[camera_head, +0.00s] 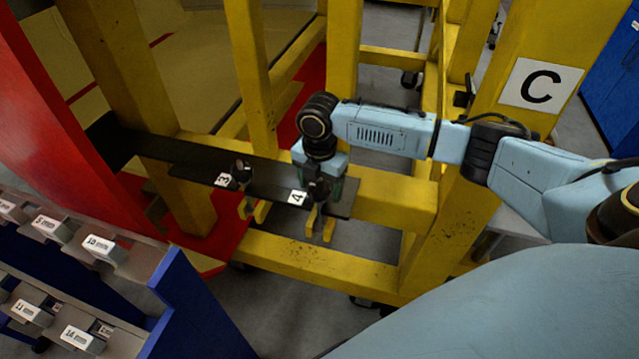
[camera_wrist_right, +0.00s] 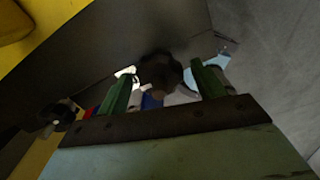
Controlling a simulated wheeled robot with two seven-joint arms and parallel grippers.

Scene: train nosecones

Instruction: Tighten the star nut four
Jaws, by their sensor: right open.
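Star nut four is a dark knob beside the white "4" label (camera_head: 297,197) on the black bar (camera_head: 205,168); my right gripper partly covers it in the head view. My right gripper (camera_head: 322,190) is at this nut, its arm reaching in from the right. In the right wrist view the dark star nut (camera_wrist_right: 160,70) shows between the two green fingers of the right gripper (camera_wrist_right: 165,85). The fingers are open, one on each side of the nut. I cannot tell whether they touch it. My left gripper is not in view.
A second dark star nut (camera_head: 241,172) stands by the "3" label (camera_head: 223,180) to the left. Yellow frame posts (camera_head: 250,75) and a lower yellow beam (camera_head: 310,268) surround the bar. A blue rack with numbered bins (camera_head: 105,248) stands at the lower left.

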